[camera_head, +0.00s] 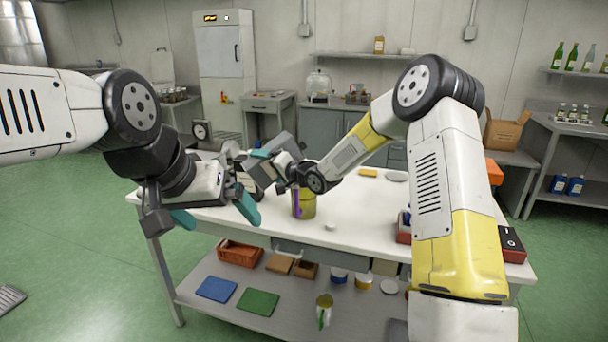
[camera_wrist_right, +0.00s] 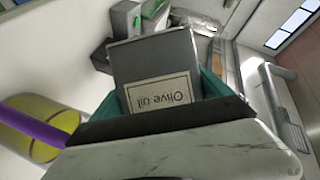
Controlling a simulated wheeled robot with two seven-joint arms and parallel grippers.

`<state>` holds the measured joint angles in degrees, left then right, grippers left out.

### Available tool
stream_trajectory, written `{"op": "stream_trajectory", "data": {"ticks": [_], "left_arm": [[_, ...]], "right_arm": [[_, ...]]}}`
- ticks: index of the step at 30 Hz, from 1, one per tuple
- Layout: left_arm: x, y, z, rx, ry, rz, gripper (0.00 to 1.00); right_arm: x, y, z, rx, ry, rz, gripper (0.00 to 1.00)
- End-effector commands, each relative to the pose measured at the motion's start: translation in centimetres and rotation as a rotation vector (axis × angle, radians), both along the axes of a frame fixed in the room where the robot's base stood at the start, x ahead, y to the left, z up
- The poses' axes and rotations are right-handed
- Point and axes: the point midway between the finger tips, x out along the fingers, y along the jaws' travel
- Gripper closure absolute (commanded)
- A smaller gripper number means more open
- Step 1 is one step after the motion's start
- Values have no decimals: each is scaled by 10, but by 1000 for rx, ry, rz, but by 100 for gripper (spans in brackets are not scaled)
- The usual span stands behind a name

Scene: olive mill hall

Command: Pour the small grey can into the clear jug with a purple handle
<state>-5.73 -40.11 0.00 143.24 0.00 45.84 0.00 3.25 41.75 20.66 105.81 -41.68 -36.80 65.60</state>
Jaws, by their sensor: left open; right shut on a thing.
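The small grey can (camera_wrist_right: 165,52), with an upside-down "Olive oil" label, is held between the teal fingers of my right gripper (camera_head: 268,160). In the head view the can is partly hidden among the gripper parts and I cannot make out its opening. The jug (camera_head: 309,206) stands upright on the white table, yellow-olive in look, with a purple handle on its left side. It also shows in the right wrist view (camera_wrist_right: 62,120), apart from the can. The right gripper is above and left of the jug. My left gripper (camera_head: 216,214) is open and empty, left of the jug.
The white table (camera_head: 355,215) has a small white round thing (camera_head: 330,227) near the jug, and a yellow block (camera_head: 368,173) and a pale plate (camera_head: 396,176) behind. Red boxes are at the right. A dial scale (camera_head: 201,131) stands behind the left gripper. The lower shelf holds trays and tins.

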Motion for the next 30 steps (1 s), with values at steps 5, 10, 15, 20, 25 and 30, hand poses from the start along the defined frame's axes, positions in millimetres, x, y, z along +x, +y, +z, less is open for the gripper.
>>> {"op": "stream_trajectory", "data": {"ticks": [5,10,15,20,25,30], "left_arm": [[0,0,0,0,0,0,0],[0,0,0,0,0,0,0],[0,0,0,0,0,0,0],[0,0,0,0,0,0,0],[0,0,0,0,0,0,0],[0,0,0,0,0,0,0]], "right_arm": [[0,1,2,11,2,1,83],[0,1,2,21,7,1,83],[0,1,3,30,10,0,83],[0,2,3,38,14,1,83],[-1,2,3,48,18,1,83],[-1,3,4,57,24,0,83]]}}
